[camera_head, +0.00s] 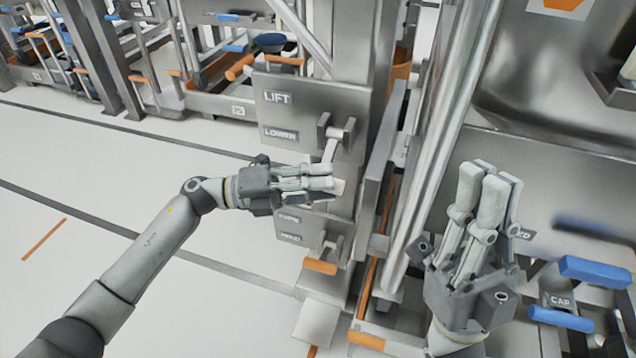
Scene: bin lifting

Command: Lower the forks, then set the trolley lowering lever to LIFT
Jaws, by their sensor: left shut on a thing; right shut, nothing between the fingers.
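The metal lever (330,150) hangs down from its bracket on the steel column. Labels LIFT (278,97) and LOWER (281,134) are on the plate to its left. The lever points downward, below the LOWER label. My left gripper (336,186) is shut on the lever's lower end and its fingers hide most of that end. My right gripper (496,176) is shut and empty, with its fingers pointing up, right of the column and apart from the lever. I cannot clearly make out the forks.
A second lever with an orange handle (320,267) is below my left gripper. Blue handles (594,271) stand at the lower right, near a CAP label. A slanted steel tube (440,150) lies between my grippers.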

